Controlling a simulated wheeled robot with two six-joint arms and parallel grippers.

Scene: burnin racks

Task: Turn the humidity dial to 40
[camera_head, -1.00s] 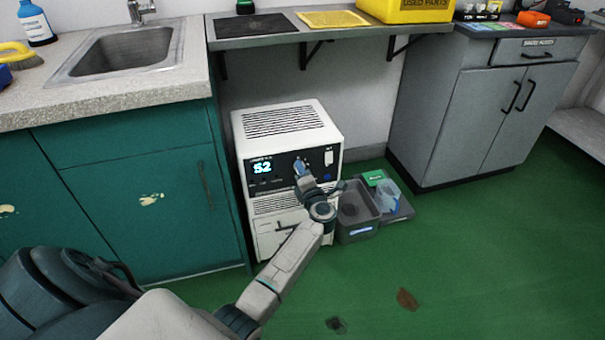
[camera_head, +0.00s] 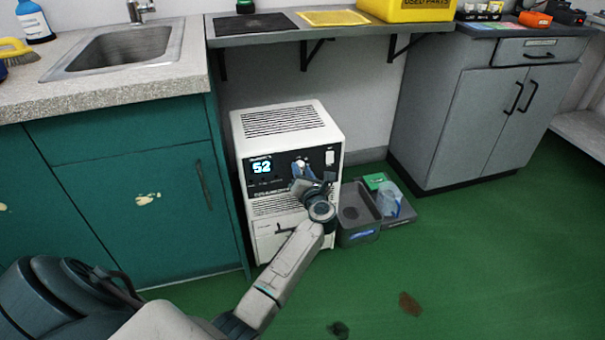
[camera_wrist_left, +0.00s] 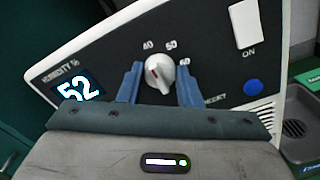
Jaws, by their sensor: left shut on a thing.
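The display (camera_wrist_left: 78,89) reads 52, also in the head view (camera_head: 261,167). My left gripper (camera_wrist_left: 160,84) has its blue fingers on either side of the dial and is shut on it. In the head view my left gripper (camera_head: 303,172) partly covers the dial. My right gripper is not in view.
An ON switch (camera_wrist_left: 244,23) and a blue button (camera_wrist_left: 253,87) are on the same panel. Grey bins (camera_head: 358,237) stand on the floor right of the unit. A teal cabinet (camera_head: 130,220) is close on the left, and a shelf (camera_head: 270,40) hangs above.

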